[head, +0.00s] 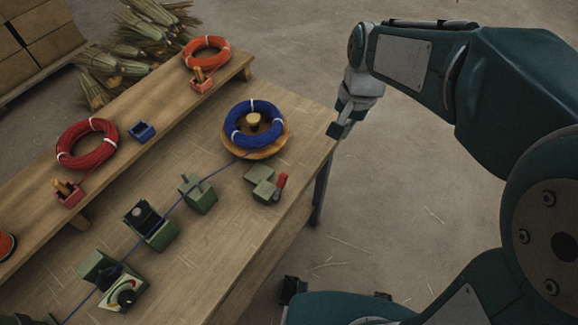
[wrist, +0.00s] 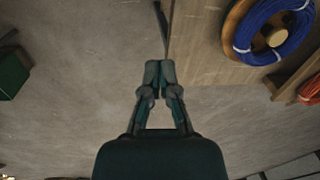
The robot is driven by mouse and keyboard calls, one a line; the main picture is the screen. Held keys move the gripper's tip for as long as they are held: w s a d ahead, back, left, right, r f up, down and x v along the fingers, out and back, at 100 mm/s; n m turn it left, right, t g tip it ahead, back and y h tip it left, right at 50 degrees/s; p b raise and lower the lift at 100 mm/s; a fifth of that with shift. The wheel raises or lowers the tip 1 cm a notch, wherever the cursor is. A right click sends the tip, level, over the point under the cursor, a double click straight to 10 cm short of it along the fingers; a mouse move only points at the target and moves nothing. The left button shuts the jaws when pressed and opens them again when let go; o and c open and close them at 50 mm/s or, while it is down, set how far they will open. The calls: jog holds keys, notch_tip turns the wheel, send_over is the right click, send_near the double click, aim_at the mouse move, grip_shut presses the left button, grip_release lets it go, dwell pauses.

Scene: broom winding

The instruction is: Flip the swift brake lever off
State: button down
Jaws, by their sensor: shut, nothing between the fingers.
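The swift is a round wooden platter (head: 277,146) near the right end of the bench, with a coil of blue cord (head: 253,125) on it. It also shows at the upper right of the wrist view (wrist: 232,20). A small green block unit (head: 262,184) sits at the bench's front edge beside the swift. Its red-tipped lever (head: 281,182) sticks up at its right side. The lever does not show in the wrist view. My gripper (head: 337,131) hangs by the bench's right corner, apart from the lever. In the wrist view its fingertips (wrist: 159,66) are together and empty.
The blue cord runs from the swift past several green devices (head: 150,225) along the bench (head: 225,235). A raised shelf (head: 125,95) behind holds a red coil (head: 87,143) and an orange coil (head: 206,54).

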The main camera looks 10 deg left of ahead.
aim_at(282, 181)
jog(key=w+a+f+m+g, duration=0.1)
jog(key=w+a+f+g, duration=0.1)
jog(key=a+f, duration=0.7)
jog(key=shift+w+f+m+h, duration=0.15)
jog(key=shift+w+m+h, duration=0.15)
jog(key=shift+w, duration=0.55)
jog(key=shift+d+f, duration=0.1)
jog(key=f, duration=0.3)
jog(key=s+f, duration=0.1)
jog(key=f, duration=0.4)
jog(key=shift+s+a+f, duration=0.35)
jog(key=shift+f, duration=0.05)
jog(key=shift+s+a+r, duration=0.15)
jog(key=shift+s+a, duration=0.1)
jog(key=shift+s, duration=0.3)
jog(key=shift+s+a+r, duration=0.15)
jog(key=shift+s+a, duration=0.1)
jog(key=shift+s, duration=0.3)
jog(key=shift+s+a+r, duration=0.2)
jog(key=shift+s+r, duration=0.1)
jog(key=shift+s, duration=0.25)
